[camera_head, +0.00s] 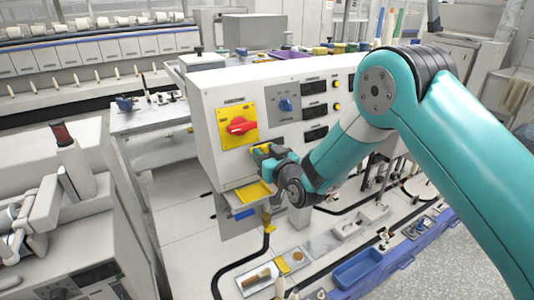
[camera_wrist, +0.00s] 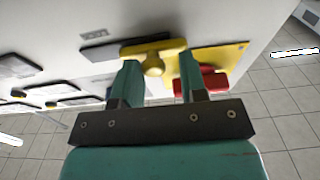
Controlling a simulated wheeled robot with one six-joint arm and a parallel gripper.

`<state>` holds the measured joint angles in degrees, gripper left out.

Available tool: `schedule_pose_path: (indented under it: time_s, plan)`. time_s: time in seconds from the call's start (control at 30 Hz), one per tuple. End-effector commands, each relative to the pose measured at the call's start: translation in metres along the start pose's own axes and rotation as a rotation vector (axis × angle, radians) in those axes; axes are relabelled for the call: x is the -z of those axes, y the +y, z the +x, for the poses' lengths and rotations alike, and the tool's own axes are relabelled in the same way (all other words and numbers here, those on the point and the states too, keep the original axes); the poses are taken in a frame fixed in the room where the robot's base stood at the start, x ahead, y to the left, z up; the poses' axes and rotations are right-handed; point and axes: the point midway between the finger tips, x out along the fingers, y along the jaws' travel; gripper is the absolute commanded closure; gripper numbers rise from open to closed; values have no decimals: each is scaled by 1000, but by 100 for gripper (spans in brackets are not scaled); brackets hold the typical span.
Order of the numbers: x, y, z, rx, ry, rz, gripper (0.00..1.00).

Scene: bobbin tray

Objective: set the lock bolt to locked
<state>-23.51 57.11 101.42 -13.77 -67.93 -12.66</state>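A yellow bolt-like piece (camera_wrist: 153,60) with a crosswise bar and a rounded knob sits on the white panel, and I take it to be the lock bolt. In the wrist view its knob shows between and just beyond the fingertips of my gripper (camera_wrist: 159,70). The gripper is open, with a gap on both sides of the knob; I cannot tell how deep the knob lies between the fingers. In the head view my gripper (camera_head: 266,152) is at the panel front, below and right of the red switch, and hides most of the bolt.
A red rotary switch (camera_head: 241,126) on a yellow plate (camera_head: 232,140) is close beside the gripper; its red handle also shows near the right finger in the wrist view (camera_wrist: 205,82). A blue knob (camera_head: 286,104) is higher up. A yellow tray (camera_head: 254,191) juts out below.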

Motion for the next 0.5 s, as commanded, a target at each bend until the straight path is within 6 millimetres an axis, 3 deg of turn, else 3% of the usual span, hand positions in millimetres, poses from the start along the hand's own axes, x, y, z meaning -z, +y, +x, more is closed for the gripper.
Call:
schedule_pose_path:
  time_s: [0.07,0.5]
  plan:
    - [1,-1,0,3,2,2,50]
    - [-3,6,-11,-7,1,-1,50]
